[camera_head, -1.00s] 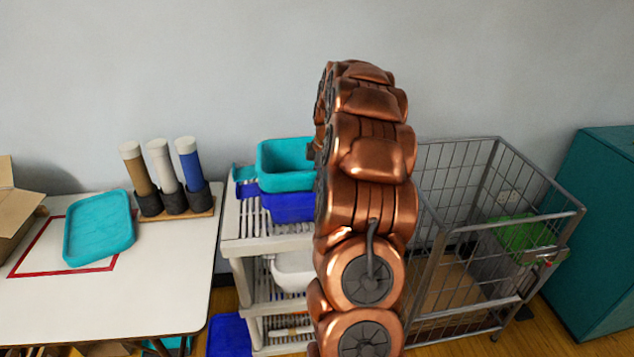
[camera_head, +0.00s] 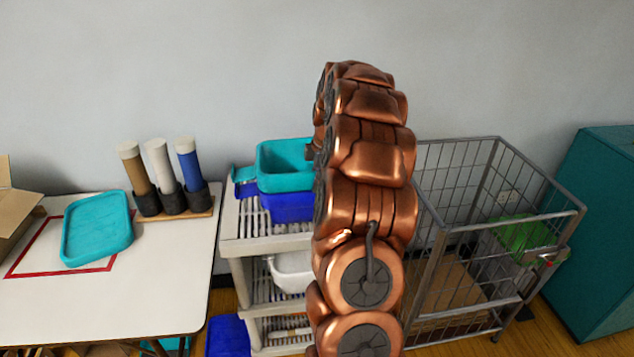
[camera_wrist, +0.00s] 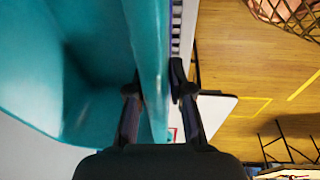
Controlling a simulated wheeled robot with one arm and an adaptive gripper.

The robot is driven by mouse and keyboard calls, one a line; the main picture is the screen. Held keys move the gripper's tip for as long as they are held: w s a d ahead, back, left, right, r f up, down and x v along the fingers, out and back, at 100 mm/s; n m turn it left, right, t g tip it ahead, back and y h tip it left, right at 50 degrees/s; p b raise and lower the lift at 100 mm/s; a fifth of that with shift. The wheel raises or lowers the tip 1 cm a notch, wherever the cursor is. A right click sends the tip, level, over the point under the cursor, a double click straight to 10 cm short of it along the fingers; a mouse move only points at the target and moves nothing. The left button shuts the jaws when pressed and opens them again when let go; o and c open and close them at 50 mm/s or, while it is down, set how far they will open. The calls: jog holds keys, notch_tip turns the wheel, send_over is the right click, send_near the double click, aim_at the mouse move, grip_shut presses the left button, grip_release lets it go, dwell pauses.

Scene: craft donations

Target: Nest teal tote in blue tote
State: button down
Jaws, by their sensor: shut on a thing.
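The teal tote (camera_head: 285,183) is at the top of the shelf unit, directly over the blue tote (camera_head: 288,207). The blue tote stands on the top shelf, and its upper part is covered by the teal one. Whether the teal tote rests fully inside it I cannot tell. In the wrist view my gripper (camera_wrist: 158,92) is shut on the wall of the teal tote (camera_wrist: 95,70), one finger on each side. In the head view my copper arm hides the gripper and the right end of both totes.
The pale shelf unit (camera_head: 243,247) holds a white bin (camera_head: 288,268) lower down. A table (camera_head: 165,290) at left carries a teal lid (camera_head: 97,227) and three tubes (camera_head: 160,165). A wire cage (camera_head: 450,250) stands close on the right.

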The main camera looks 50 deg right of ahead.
jog(key=c, duration=1)
grip_release()
jog(key=shift+o, duration=0.2)
notch_tip(320, 180, up, 12)
jog(key=s, duration=0.2)
jog(key=shift+d, duration=0.35)
jog(key=shift+s+f, duration=0.1)
